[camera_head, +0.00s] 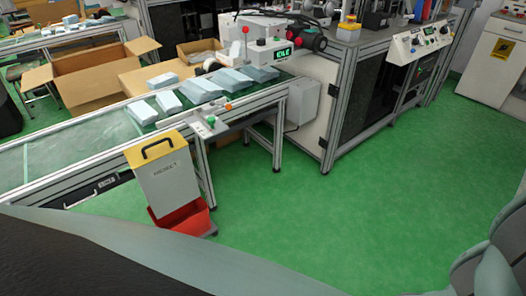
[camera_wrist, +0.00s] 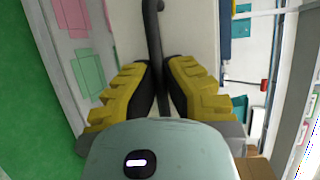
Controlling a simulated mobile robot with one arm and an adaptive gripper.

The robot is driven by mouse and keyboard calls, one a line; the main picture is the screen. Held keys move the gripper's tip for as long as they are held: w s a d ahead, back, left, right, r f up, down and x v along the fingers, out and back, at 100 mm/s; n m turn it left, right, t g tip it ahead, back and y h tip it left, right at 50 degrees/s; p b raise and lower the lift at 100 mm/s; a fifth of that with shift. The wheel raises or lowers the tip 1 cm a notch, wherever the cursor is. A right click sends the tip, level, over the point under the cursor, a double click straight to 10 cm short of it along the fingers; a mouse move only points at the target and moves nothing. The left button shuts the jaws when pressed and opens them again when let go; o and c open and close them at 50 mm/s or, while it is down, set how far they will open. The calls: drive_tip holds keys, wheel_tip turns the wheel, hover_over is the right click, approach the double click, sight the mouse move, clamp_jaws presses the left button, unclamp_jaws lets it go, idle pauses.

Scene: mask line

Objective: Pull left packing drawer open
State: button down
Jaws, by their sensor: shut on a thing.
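In the wrist view, my gripper (camera_wrist: 160,88) has two yellow ribbed fingers with black pads. They are closed on a dark bar handle (camera_wrist: 153,40), which runs from the top of the picture down between them. A plain cream panel (camera_wrist: 190,35) lies behind the handle and looks like a drawer front. I cannot tell from this view how far the drawer stands out. The head view does not show my gripper, and I cannot pick out the gripped handle there.
In the wrist view, a grey surface with pink and green outlines (camera_wrist: 88,72) lies at the left, beside green floor (camera_wrist: 22,110). In the head view, a conveyor (camera_head: 75,148), a reject bin (camera_head: 166,178) and a red tray (camera_head: 186,220) stand left. Open floor (camera_head: 370,215) lies right.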

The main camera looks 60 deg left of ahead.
drive_tip(key=a, duration=0.6)
drive_tip(key=shift+s+a, duration=0.2)
drive_tip(key=shift+f, duration=0.1)
drive_tip(key=c, duration=1)
unclamp_jaws()
drive_tip(key=v, duration=1.2)
